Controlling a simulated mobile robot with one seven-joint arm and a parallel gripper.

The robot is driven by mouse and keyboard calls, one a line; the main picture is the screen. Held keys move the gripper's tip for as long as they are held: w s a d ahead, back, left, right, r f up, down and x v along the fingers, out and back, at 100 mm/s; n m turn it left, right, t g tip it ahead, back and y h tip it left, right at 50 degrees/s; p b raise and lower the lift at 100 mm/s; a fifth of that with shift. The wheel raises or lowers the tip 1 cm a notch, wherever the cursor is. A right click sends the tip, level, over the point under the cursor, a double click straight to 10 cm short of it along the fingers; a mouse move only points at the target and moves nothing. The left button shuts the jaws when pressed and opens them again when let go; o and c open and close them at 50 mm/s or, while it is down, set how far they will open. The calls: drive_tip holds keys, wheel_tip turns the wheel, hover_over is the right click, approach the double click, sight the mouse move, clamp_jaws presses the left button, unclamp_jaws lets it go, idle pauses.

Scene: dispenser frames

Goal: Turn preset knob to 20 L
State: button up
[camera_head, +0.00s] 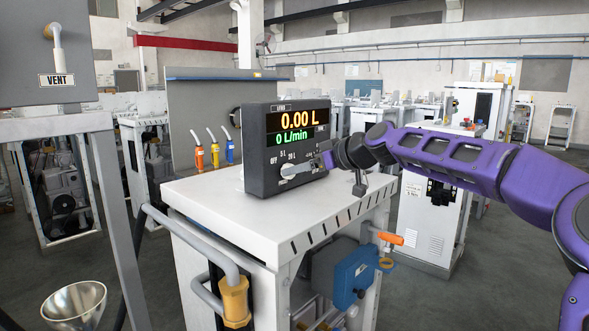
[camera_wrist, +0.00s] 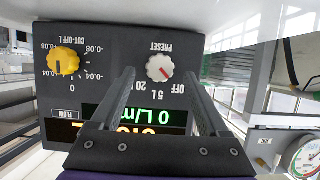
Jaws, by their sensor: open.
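The wrist view shows the panel upside down.
A yellow cut-off knob (camera_wrist: 65,60) is on the same panel. The display (camera_head: 297,127) reads 0.00 L and 0 L/min. The unit stands on a white cabinet (camera_head: 230,205) with a clear front top. A metal bowl (camera_head: 75,305) and a VENT panel (camera_head: 60,60) are at left.

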drive_tip(key=shift+x, duration=1.3)
clamp_jaws()
